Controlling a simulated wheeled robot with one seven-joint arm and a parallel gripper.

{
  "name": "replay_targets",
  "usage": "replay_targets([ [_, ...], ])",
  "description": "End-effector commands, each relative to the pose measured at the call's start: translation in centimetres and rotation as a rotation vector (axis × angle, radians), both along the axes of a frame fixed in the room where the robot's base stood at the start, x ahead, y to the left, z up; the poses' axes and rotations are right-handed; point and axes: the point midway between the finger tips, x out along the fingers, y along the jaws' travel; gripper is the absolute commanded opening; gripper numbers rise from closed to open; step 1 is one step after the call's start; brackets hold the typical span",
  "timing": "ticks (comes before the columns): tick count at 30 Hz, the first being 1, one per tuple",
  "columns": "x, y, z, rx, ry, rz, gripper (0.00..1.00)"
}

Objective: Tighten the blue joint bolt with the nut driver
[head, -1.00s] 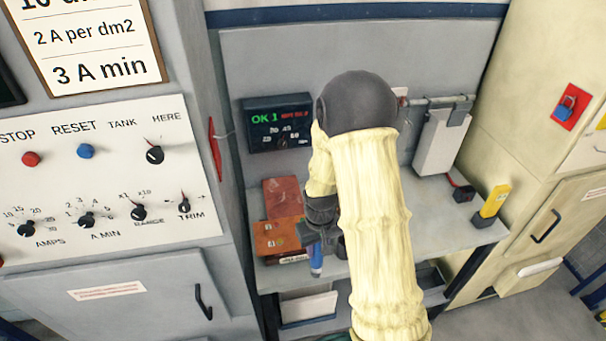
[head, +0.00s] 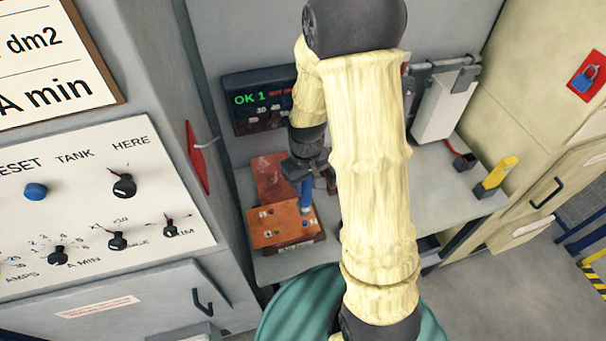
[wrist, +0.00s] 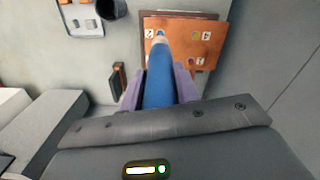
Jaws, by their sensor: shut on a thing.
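My gripper (wrist: 157,88) is shut on the blue nut driver (wrist: 158,84), which points away from the wrist with its pale tip over the copper joint plate (wrist: 178,50). In the head view the driver (head: 306,190) hangs roughly upright below the gripper (head: 304,168), its tip at the right part of the copper plate (head: 275,237). Small numbered labels and coloured bolts show on the plate. I cannot tell whether the tip touches a bolt.
A display (head: 262,97) reading OK 1 in green, with red text beside it, stands behind the plate. A yellow tool (head: 497,176) stands in a holder at the bench's right. A grey-white box (head: 443,100) hangs on the back panel. The control cabinet (head: 90,200) is close on the left.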

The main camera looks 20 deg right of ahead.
Motion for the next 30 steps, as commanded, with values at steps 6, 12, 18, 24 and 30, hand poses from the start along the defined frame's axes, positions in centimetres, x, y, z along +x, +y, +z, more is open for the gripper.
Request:
replay_targets([
  [6, 0.0, 0.1, 0.0, 0.000, -0.001, 0.001, 0.04],
  [12, -0.1, 0.0, -0.2, 0.000, 0.000, 0.000, 0.04],
  [18, -0.1, 0.0, -1.3, 0.000, 0.000, 0.000, 0.04],
  [24, -0.1, 0.0, -2.6, 0.000, 0.001, 0.000, 0.04],
  [30, -0.1, 0.0, -3.8, 0.000, 0.000, 0.000, 0.04],
])
